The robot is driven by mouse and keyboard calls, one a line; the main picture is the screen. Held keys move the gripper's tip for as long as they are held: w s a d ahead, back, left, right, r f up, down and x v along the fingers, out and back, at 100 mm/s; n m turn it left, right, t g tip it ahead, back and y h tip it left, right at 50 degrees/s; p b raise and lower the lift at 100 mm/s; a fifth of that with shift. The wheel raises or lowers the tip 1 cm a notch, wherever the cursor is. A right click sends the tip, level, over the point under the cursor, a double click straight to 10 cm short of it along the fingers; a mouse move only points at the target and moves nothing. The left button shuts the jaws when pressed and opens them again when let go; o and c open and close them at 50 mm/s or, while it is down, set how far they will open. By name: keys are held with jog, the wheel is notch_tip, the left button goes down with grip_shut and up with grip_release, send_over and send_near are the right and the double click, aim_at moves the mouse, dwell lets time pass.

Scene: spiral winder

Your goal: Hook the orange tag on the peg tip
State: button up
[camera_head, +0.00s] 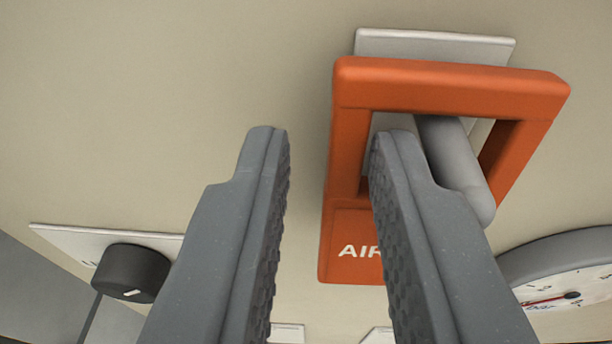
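The orange tag (345,150) has a rectangular opening and white letters reading "AIR", partly hidden by my right finger. It hangs around a grey peg (455,160) that sticks out from a pale plate (435,45) on the wall. The peg passes through the tag's opening, and the tag's top bar lies above the peg. The left finger is apart from the tag.
A black knob (132,272) on a white plate is at the lower left. A round gauge (565,280) with a red needle is at the lower right. Pale label edges show at the bottom. The beige wall (170,110) at the upper left is clear.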

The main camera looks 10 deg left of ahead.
jog(key=b+v, duration=0.3)
jog(key=v, duration=1)
jog(key=w+a+f+b, duration=0.15)
jog(key=a+b, duration=0.35)
jog(key=a, duration=2.5)
jog(key=s+a+f+m+h+b, duration=0.1)
jog(key=s+a+f, duration=0.2)
jog(key=a+f, duration=0.2)
jog(key=shift+s+a+f+b, duration=0.25)
jog(key=shift+s+a+b, duration=0.1)
jog(key=shift+a, duration=0.45)
